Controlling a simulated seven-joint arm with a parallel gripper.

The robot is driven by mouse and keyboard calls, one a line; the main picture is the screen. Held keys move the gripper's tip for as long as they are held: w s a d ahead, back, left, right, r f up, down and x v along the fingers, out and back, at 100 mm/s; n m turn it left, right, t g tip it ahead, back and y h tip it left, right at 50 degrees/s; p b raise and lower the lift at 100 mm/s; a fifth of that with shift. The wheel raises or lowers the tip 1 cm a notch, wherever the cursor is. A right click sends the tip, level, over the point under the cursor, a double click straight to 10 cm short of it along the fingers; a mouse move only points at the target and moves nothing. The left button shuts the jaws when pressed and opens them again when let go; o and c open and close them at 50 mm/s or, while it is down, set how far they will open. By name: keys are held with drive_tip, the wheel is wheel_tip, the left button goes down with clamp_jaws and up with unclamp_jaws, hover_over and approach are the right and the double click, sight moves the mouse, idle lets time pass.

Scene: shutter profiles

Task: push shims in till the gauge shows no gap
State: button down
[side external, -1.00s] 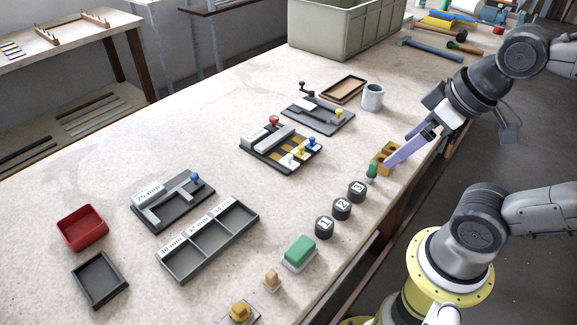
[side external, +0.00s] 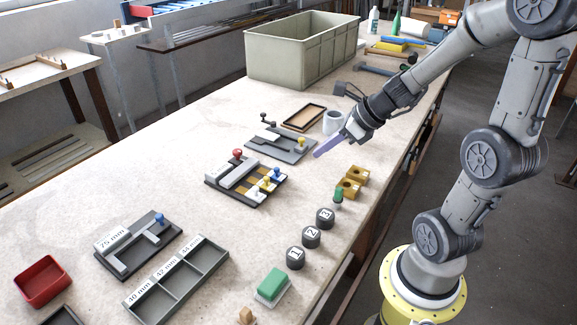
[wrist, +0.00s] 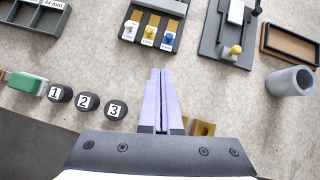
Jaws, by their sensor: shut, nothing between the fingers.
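The dark fixture (side external: 214,187) has a red knob (side external: 238,154) on a grey bar, and yellow-brown strips. Three small knobs line its near side in the wrist view: white (wrist: 130,29), yellow (wrist: 149,36) and blue (wrist: 168,40). I take the strips with these knobs for the shims; a gauge reading cannot be made out. My gripper (side external: 317,154), with long lavender fingers, is shut and empty. It hovers to the right of the fixture in the side view, apart from it. In the wrist view the fingers (wrist: 160,72) point towards the knobs.
A flat fixture with a yellow knob (side external: 300,143), a grey cup (side external: 333,122) and a brown tray (side external: 304,117) stand behind. Yellow blocks (side external: 348,188), a green-topped peg (side external: 338,195) and numbered black cylinders (side external: 311,237) line the near edge. Bare bench separates the fixture from the cylinders.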

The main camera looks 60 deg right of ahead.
drive_tip(key=d, duration=0.2)
approach(273, 172)
drive_tip(key=s+f, duration=0.2)
drive_tip(key=shift+s+a+f+m, duration=0.25)
drive_tip(key=shift+a+f+m, duration=0.05)
drive_tip(key=shift+a+f, duration=0.05)
drive_tip(key=shift+w+a+f, duration=0.15)
drive_tip(key=shift+w, duration=1.05)
drive_tip(key=shift+w+a+f, duration=0.1)
drive_tip(key=shift+w, duration=0.5)
drive_tip(key=shift+w, duration=0.1)
drive_tip(key=shift+w, duration=2.5)
